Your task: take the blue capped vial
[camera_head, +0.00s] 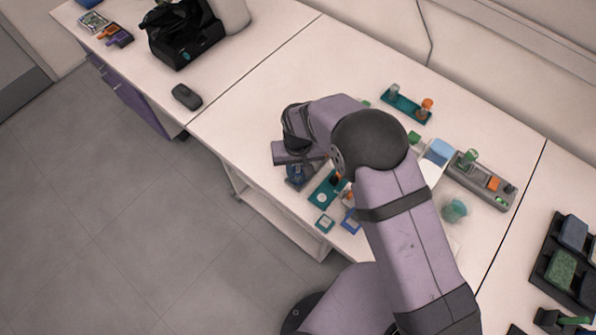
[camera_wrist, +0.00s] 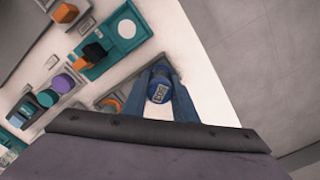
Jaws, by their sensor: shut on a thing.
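The blue capped vial (camera_wrist: 159,91) shows in the wrist view with its round blue cap and a small pale label facing the camera. My gripper (camera_wrist: 160,97) is shut on it, one finger on each side. The lower part of the vial is hidden below its cap, so I cannot tell whether it touches the surface under it. In the head view my gripper (camera_head: 297,174) is at the front edge of the bench, left of a teal tray, and the vial is not clearly made out there.
A teal tray (camera_wrist: 127,49) with a black and orange item lies close by. Purple and green capped items (camera_wrist: 62,83) stand farther left in the wrist view. In the head view a grey rack (camera_head: 480,180) stands right of my arm; the bench (camera_head: 250,110) behind my gripper is clear.

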